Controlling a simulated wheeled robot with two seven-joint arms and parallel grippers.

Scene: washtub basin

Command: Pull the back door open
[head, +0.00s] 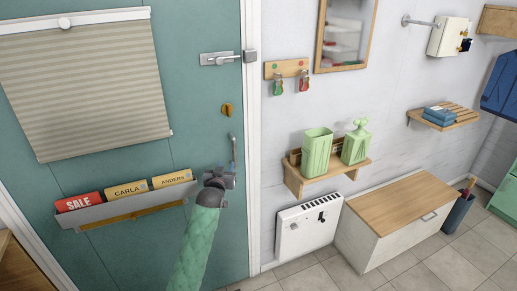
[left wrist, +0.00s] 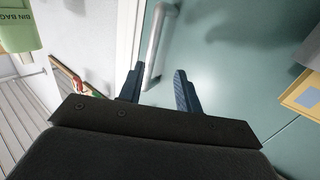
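The teal back door (head: 200,110) fills the left of the head view and looks closed in its white frame. Its metal pull handle (head: 233,150) is upright near the right edge, and it shows as a silver bar in the left wrist view (left wrist: 160,42). My left gripper (head: 222,172) is at the lower end of the handle. Its two dark fingers (left wrist: 159,72) are open, and the bar appears between them in the picture, nearer the left finger. I cannot tell whether they touch it. A metal latch (head: 221,58) and a brass lock (head: 227,109) are above the handle. My right gripper is not in view.
A letter rack (head: 130,208) with several cards hangs on the door, under a blind (head: 85,85). Right of the door are a key rack (head: 286,69), a shelf (head: 325,177) with green containers, a white heater (head: 308,224) and a bench (head: 400,215). Tiled floor lies in front.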

